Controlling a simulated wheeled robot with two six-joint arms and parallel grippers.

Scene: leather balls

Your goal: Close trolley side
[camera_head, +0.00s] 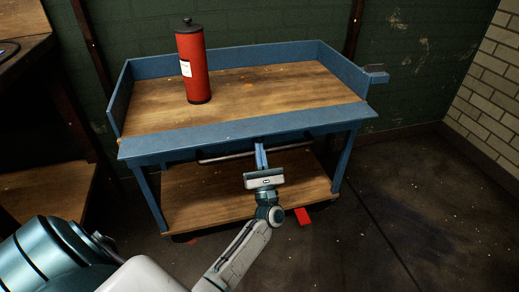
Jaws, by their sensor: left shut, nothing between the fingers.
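The blue trolley (345,165) has a wooden top and a lower wooden shelf (190,205). Its back and two end walls stand upright. The near side panel (190,141) is folded down, leaning outward or nearly flat along the front edge. My left gripper (260,148) is shut and empty, with its fingers pointing up at the middle of this panel's front edge. Whether the fingertips touch the panel's underside cannot be told. My right gripper is not in view.
A red cylinder (194,68) with a dark cap stands on the trolley's top, left of the middle. A small red piece (303,216) shows on the floor below the shelf. A wooden bench stands at left. The floor at right is clear.

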